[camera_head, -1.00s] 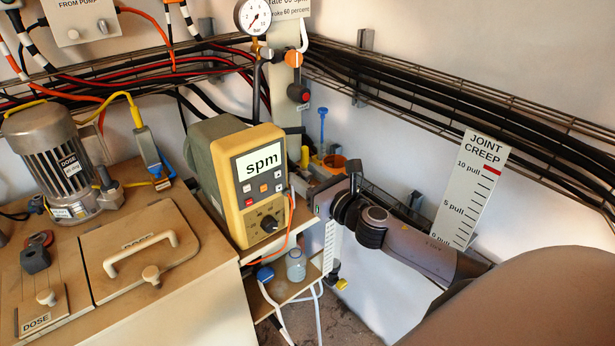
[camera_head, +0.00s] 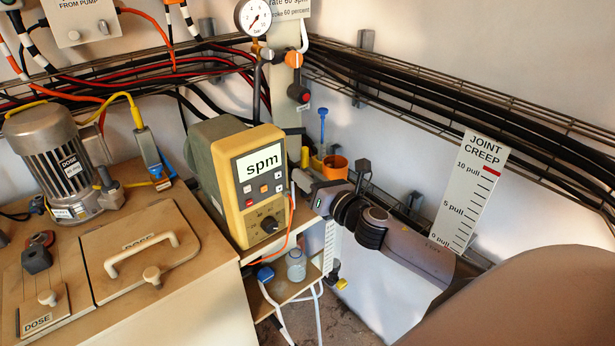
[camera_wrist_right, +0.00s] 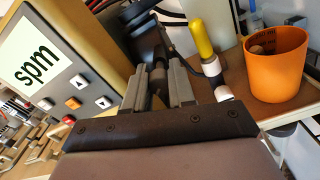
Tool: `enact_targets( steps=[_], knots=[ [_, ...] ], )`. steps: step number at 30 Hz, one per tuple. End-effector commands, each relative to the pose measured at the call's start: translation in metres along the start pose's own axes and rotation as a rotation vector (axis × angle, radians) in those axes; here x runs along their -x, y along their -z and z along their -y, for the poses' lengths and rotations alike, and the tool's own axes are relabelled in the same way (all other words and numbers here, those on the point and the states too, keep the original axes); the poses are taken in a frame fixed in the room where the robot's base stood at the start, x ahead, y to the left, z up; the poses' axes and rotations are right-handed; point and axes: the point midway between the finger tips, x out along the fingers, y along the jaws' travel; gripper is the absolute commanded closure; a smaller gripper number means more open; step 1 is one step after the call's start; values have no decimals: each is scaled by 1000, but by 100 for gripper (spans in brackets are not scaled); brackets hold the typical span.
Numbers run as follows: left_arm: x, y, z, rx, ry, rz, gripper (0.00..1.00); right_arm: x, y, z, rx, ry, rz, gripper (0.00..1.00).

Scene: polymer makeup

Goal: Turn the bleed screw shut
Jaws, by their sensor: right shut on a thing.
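The pump (camera_head: 262,185) has a yellow front with an "spm" display, which also shows in the right wrist view (camera_wrist_right: 40,55). My right gripper (camera_wrist_right: 158,82) is beside the pump's right side. Its two grey fingers are closed around a small dark part (camera_wrist_right: 158,72), apparently the bleed screw. The fingers hide much of it, so its turn position cannot be read. In the head view my right gripper (camera_head: 303,182) reaches in from the right, and its tips are partly hidden by the pump's edge. My left gripper is out of view.
An orange cup (camera_head: 335,169) stands just behind my right gripper, near a yellow-handled piece (camera_wrist_right: 201,40) and a blue-topped rod (camera_head: 322,125). A pressure gauge (camera_head: 254,16) is above. A bottle (camera_head: 296,266) sits on the lower shelf.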

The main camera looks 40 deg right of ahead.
Motion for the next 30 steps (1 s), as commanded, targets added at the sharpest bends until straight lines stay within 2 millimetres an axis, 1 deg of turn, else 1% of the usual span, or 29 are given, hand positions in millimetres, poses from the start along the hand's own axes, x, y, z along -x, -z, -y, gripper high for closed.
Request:
enact_targets(
  steps=[3,30],
  knots=[
    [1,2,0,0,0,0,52,0,0,0,-115,0,-1,100],
    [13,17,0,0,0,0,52,0,-1,-1,-972,1,-1,100]
  ],
)
